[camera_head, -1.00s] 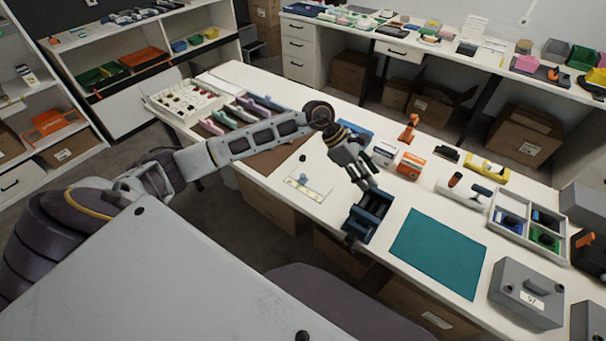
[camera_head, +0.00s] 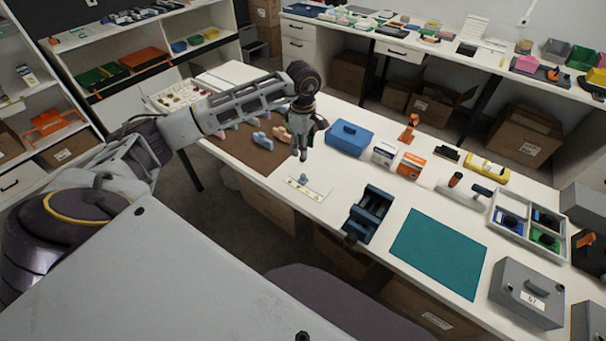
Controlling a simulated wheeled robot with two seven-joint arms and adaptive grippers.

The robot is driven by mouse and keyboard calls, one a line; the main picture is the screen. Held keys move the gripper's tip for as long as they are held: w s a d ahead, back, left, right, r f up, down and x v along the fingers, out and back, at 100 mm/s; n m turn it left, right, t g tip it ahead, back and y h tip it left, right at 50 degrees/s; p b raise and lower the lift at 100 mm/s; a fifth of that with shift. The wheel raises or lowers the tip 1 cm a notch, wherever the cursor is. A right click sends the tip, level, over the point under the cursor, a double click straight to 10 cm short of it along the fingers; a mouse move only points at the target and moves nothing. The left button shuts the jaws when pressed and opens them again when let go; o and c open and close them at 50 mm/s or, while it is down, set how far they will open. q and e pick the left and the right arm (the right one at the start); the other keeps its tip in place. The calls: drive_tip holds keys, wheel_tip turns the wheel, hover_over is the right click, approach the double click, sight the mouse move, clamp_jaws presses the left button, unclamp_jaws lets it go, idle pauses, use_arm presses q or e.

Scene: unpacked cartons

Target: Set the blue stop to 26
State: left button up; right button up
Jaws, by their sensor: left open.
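The blue stop (camera_head: 303,178) is a small blue-grey knob. It stands upright on a pale plate with a scale strip (camera_head: 312,192) near the front edge of the white table. The scale's numbers are too small to read. My left gripper (camera_head: 301,156) points down, a little above and behind the blue stop in the picture. It is open, with its fingers seen nearly edge-on and apart from the stop. My right gripper is out of view.
A dark blue vice-like fixture (camera_head: 370,213) stands right of the plate, beside a teal mat (camera_head: 439,252). A brown mat (camera_head: 244,152) with coloured pieces lies left.

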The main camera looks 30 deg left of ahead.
sight(303, 175)
use_arm(q)
wheel_tip(303, 175, down, 12)
drive_tip(key=shift+p, duration=0.7)
drive_tip(key=shift+f, duration=0.9)
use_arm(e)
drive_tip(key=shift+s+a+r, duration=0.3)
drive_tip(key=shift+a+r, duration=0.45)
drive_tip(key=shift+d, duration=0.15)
use_arm(q)
clamp_jaws()
